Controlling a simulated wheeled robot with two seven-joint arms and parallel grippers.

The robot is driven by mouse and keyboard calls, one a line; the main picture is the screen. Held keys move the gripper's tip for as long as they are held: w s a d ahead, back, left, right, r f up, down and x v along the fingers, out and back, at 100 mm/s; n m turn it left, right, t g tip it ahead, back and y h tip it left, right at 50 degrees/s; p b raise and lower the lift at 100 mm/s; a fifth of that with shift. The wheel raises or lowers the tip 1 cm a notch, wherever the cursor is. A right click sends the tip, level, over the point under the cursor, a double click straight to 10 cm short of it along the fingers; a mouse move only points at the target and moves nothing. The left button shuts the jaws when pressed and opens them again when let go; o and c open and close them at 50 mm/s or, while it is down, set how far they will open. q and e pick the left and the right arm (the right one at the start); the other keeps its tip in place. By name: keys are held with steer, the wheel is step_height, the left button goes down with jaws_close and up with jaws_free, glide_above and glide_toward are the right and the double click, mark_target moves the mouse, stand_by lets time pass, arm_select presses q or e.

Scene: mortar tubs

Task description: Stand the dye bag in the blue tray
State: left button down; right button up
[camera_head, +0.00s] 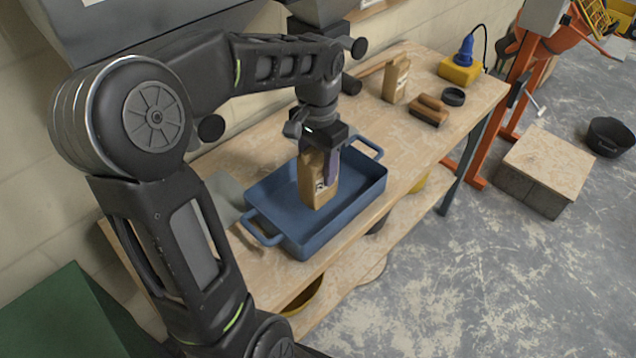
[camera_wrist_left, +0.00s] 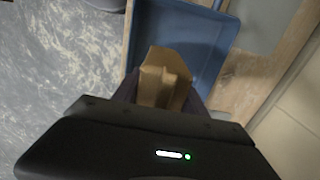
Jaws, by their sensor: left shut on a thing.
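The dye bag (camera_head: 312,183) is a brown paper bag with a dark print on its front. It is upright, inside the outline of the blue tray (camera_head: 356,203) on the wooden bench. My left gripper (camera_head: 324,160) is shut on the upper part of the bag from above. In the left wrist view the bag's folded top (camera_wrist_left: 163,80) shows between the fingers, with the blue tray (camera_wrist_left: 205,40) behind it. Whether the bag's base touches the tray floor I cannot tell. My right gripper is not in view.
A second brown bag (camera_head: 396,79), a brush-like block (camera_head: 429,111), a small black ring-shaped dish (camera_head: 453,97) and a yellow box with a blue plug (camera_head: 460,69) stand farther along the bench (camera_head: 420,146). A grey sheet (camera_head: 224,190) lies left of the tray.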

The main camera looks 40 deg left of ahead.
mark_target(318, 152)
arm_select(q)
steer(key=shift+f, duration=1.3)
steer(key=shift+f, duration=1.9)
steer(key=shift+f, duration=0.15)
steer(key=c, duration=0.6)
jaws_free()
step_height(318, 152, up, 12)
steer(key=shift+r, duration=0.15)
